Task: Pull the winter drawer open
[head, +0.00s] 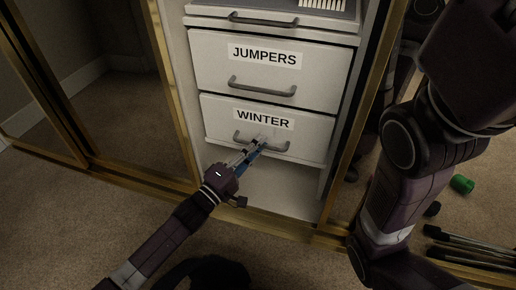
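The winter drawer (221,112) is a white drawer front with a black-on-white WINTER label, below the JUMPERS drawer. Its grey bar handle (281,147) runs across the front under the label. My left gripper (262,141) reaches up from below left, with its fingertips at the middle of this handle and covering part of it. I cannot tell whether the fingers are closed around the bar. The drawer looks shut or nearly so. My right arm fills the right side, but its gripper does not show.
The JUMPERS drawer (216,66) and another drawer (205,22) are above. An open space lies below the winter drawer. Gold-framed sliding doors (172,95) flank the unit. A green object (462,184) and dark rods (470,247) show at the right. Carpet in front is mostly clear.

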